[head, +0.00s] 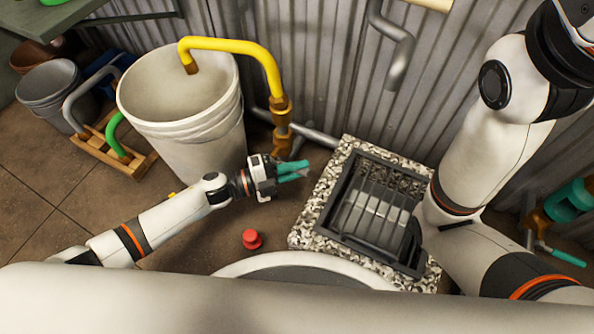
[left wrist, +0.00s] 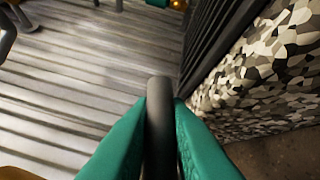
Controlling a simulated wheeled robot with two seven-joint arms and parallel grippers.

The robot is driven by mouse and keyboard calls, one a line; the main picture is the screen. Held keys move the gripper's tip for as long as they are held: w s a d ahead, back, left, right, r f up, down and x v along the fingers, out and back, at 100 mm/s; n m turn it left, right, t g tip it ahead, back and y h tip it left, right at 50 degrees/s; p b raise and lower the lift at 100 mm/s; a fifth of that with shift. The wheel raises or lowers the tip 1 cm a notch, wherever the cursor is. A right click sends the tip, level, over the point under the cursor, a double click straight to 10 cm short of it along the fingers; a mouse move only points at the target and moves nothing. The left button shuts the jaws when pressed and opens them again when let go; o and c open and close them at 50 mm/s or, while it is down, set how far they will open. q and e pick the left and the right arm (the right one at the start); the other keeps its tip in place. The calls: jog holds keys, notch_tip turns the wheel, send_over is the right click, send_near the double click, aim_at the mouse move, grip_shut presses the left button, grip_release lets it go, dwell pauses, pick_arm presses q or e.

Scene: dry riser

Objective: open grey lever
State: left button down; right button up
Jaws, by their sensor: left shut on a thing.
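My left gripper (head: 294,172), with teal fingers, reaches in from the left, just below the brass valve (head: 283,140) at the foot of the yellow pipe (head: 240,47). In the left wrist view the two teal fingers (left wrist: 160,125) are shut on a grey rounded bar, the grey lever (left wrist: 160,112), which stands up between them. In the head view the lever is mostly hidden by the fingers and valve, so its angle is hard to tell. My right gripper is not in view; only its arm shows at the right.
A white bucket (head: 185,125) stands under the yellow spout, left of the valve. A speckled stone block (head: 312,222) with a dark grate lies right of my left gripper. A red button (head: 252,239) is on the floor. Corrugated wall (head: 330,70) is close behind.

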pick_arm(q)
jog(key=shift+a+r+n+t+h, duration=0.25)
jog(key=shift+r+n+t+h, duration=0.25)
jog(key=shift+r+n+h, duration=0.5)
jog(key=n+t, duration=0.1)
jog(key=a+r+n+t+h, duration=0.1)
jog(key=n, duration=0.1)
jog(key=r+n+t+b, duration=0.1)
jog(key=shift+w+a+n+h, duration=0.3)
jog(key=shift+w+n, duration=0.1)
jog(key=n+t, duration=0.1)
jog(key=n, duration=0.1)
jog(key=a+r+n+t, duration=0.1)
jog(key=n+t, duration=0.1)
jog(key=a+n+t, duration=0.1)
jog(key=t, duration=0.1)
jog(key=shift+w+r+n+b, duration=0.15)
jog(key=shift+w+n+b, duration=0.15)
jog(key=shift+w+n, duration=0.1)
jog(key=shift+w+a+r+n+t+y, duration=0.1)
jog(key=shift+a+n+t+y, duration=0.15)
jog(key=shift+n+t, duration=0.35)
jog(key=shift+w+a+r+n+t+y, duration=0.1)
jog(key=shift+n+t+y, duration=0.3)
jog(key=shift+n, duration=0.2)
jog(key=shift+w+a+n+t+y, duration=0.1)
jog(key=shift+a+n+t+y, duration=0.15)
jog(key=shift+n+t, duration=0.35)
jog(key=c, duration=1.4)
grip_release()
